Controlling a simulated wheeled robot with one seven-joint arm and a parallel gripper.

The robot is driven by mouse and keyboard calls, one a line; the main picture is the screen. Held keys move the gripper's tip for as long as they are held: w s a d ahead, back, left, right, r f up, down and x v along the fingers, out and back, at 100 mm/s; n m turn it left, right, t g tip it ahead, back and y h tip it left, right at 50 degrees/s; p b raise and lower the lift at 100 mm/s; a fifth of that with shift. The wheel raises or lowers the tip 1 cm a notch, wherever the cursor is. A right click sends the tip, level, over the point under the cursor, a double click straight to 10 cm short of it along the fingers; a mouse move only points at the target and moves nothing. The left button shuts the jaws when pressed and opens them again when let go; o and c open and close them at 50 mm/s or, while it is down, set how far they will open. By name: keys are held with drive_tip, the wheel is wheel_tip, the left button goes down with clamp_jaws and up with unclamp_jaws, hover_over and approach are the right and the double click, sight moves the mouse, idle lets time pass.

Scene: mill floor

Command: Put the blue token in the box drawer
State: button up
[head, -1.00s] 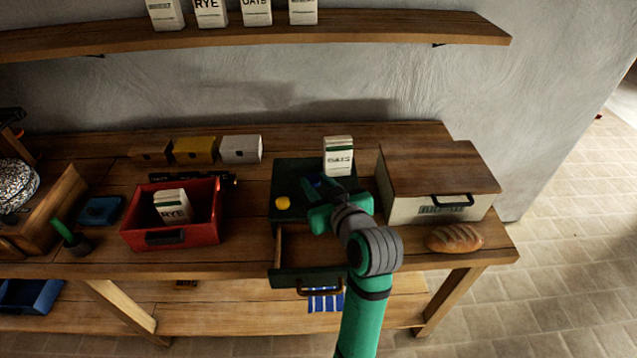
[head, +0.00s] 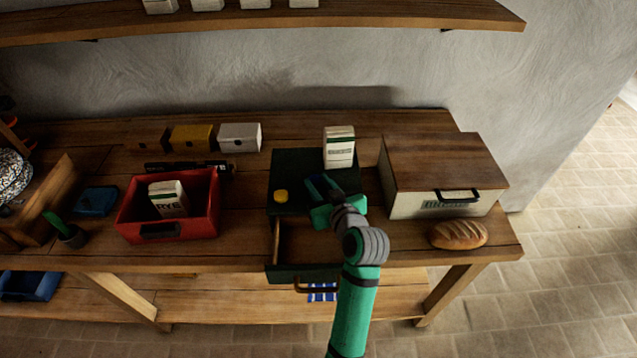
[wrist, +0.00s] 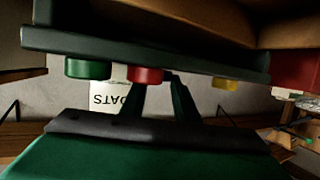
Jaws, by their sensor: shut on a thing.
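The dark green box (head: 296,165) stands on the workbench with its drawer (head: 300,272) pulled open at the front. A yellow token (head: 281,196) sits on its top, left of my gripper (head: 318,188). In the wrist view, which is upside down, the green token (wrist: 87,69), red token (wrist: 145,75) and yellow token (wrist: 225,83) stand in a row on the box top. My gripper (wrist: 158,80) is shut, with its fingertips at the red token. I cannot make out a blue token in any view; my gripper and arm cover part of the box top.
An oats packet (head: 339,147) stands on the back of the box. A red bin (head: 130,212) with a rye packet is to the left. A wooden-lidded chest (head: 445,165) and a bread loaf (head: 459,235) are to the right. The drawer's visible left part looks empty.

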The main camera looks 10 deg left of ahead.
drive_tip(key=o, duration=1)
drive_tip(key=shift+d, duration=0.15)
